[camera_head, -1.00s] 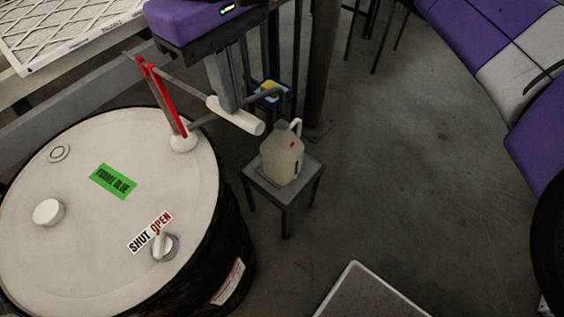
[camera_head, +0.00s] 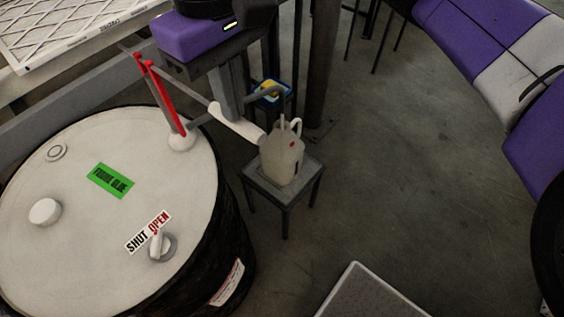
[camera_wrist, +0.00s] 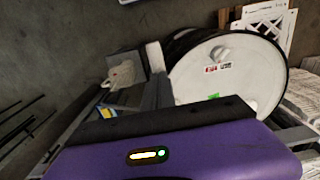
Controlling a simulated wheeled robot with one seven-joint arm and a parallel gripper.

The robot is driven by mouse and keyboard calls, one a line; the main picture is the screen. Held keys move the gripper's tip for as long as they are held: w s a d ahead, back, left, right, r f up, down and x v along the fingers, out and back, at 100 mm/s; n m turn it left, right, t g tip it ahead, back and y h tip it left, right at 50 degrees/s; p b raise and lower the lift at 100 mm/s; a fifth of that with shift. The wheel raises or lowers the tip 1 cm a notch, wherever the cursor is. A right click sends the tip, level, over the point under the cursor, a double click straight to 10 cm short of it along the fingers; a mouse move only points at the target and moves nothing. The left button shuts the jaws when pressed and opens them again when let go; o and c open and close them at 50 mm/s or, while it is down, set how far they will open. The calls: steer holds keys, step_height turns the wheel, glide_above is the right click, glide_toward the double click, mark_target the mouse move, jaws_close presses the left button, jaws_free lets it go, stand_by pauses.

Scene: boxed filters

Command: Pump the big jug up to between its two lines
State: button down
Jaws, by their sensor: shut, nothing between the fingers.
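The big jug (camera_head: 281,163), pale and translucent, stands upright on a small grey stool (camera_head: 310,178). A grey spout (camera_head: 274,91) bends down towards its neck. The jug has a small red mark; I cannot make out its two lines or the liquid level. The red pump post (camera_head: 163,97) stands on the drum (camera_head: 90,235), with a lever ending in a white grip (camera_head: 238,126). My gripper (camera_head: 229,112) is shut and empty, its fingers down at the white grip, seemingly touching it. The jug also shows in the wrist view (camera_wrist: 121,75).
The drum's white valve knob (camera_head: 160,245) has its tip towards OPEN. A white cap (camera_head: 45,211) and a green label (camera_head: 110,181) are also on the lid. A blue and yellow item (camera_head: 270,91) sits behind the spout. Floor right of the stool is clear.

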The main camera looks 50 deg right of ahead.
steer(key=shift+f+b, duration=0.3)
steer(key=shift+f, duration=0.55)
steer(key=shift+s+f, duration=0.1)
steer(key=shift+f, duration=0.1)
steer(key=shift+s+f+b, duration=0.1)
steer(key=shift+f+b, duration=0.4)
steer(key=shift+f, duration=0.45)
